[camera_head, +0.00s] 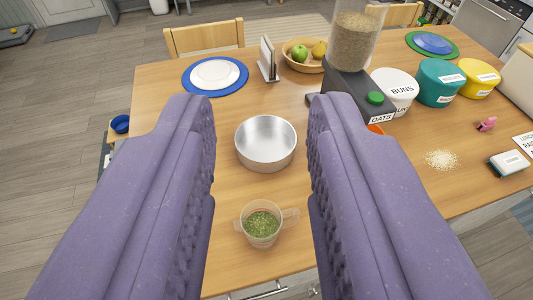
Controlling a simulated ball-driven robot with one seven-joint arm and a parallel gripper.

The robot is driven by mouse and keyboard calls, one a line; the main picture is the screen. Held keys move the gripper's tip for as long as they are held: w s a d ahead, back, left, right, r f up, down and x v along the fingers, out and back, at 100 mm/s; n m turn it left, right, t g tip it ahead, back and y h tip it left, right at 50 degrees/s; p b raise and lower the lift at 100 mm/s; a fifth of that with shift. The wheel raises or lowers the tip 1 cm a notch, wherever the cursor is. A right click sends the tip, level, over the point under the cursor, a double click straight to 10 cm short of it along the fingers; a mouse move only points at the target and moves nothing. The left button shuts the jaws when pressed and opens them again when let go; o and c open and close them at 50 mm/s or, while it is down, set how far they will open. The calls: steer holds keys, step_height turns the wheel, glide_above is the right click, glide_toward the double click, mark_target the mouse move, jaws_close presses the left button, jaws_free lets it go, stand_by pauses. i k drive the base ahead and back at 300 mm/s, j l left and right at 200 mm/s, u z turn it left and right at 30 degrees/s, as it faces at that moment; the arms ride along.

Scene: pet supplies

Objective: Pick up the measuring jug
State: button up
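The measuring jug (262,226) is a clear cup holding green flakes. It stands upright near the front edge of the wooden table, with a handle at its right and another projection at its left. My gripper (261,112) is open, its two purple padded fingers wide apart on either side of the picture. The jug shows in the gap between the fingers, low in the view, and neither finger appears to touch it. Nothing is held.
A metal bowl (265,143) stands just behind the jug. A grain dispenser (352,85), a fruit bowl (303,65) and white, teal and yellow canisters (440,82) stand farther back. Spilled oats (441,160) lie at the right.

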mark_target(261, 221)
steer(key=i+l+u, duration=0.2)
steer(key=i, duration=0.2)
steer(key=i+l+u, duration=0.25)
steer(key=i, duration=0.15)
